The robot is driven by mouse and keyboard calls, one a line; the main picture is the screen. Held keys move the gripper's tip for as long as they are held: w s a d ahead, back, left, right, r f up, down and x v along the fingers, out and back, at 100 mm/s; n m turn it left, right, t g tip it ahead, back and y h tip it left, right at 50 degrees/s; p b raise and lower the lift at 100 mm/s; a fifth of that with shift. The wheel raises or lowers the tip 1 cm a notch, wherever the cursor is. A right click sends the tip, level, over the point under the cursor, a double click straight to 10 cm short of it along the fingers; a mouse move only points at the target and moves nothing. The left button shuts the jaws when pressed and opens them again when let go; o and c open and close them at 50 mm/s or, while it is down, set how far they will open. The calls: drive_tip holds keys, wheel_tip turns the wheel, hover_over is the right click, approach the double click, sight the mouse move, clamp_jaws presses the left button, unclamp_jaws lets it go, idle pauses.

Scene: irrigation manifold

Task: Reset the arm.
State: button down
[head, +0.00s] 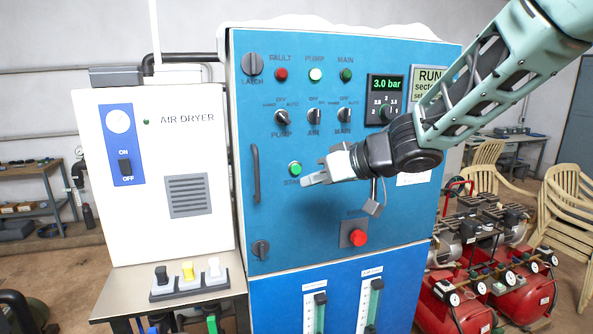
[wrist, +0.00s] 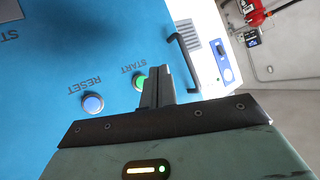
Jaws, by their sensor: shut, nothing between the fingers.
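My gripper (head: 304,181) is shut and empty in front of the blue control cabinet (head: 300,220). In the head view its fingertips point left, just below the green START button (head: 295,168). In the wrist view the shut fingers (wrist: 157,72) overlap the edge of the START button (wrist: 140,83); I cannot tell whether they touch the panel. The blue RESET button (wrist: 93,104) shows in the wrist view, to the left of the fingers. My gripper and wrist hide that button in the head view.
A vertical handle (head: 256,173) stands out left of my gripper. A red button (head: 358,238) and a hanging grey padlock-like piece (head: 373,206) are below my wrist. The white air dryer (head: 155,220) stands left; red compressors (head: 480,300) and chairs (head: 565,215) stand right.

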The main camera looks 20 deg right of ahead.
idle(0.3)
drive_tip(key=s+a+f+g+h+b, duration=0.4)
drive_tip(key=s+f+b, duration=0.55)
drive_tip(key=f, duration=0.65)
drive_tip(key=s+a+f+n+g+h+b, duration=0.1)
drive_tip(key=s+f+g, duration=0.2)
drive_tip(key=s, duration=0.8)
drive_tip(key=s+a+f+n+g+h+b, duration=0.1)
drive_tip(key=s+a+f+n+g+h, duration=0.1)
drive_tip(key=s+f, duration=0.4)
drive_tip(key=s, duration=0.5)
drive_tip(key=shift+f+g+b, duration=0.4)
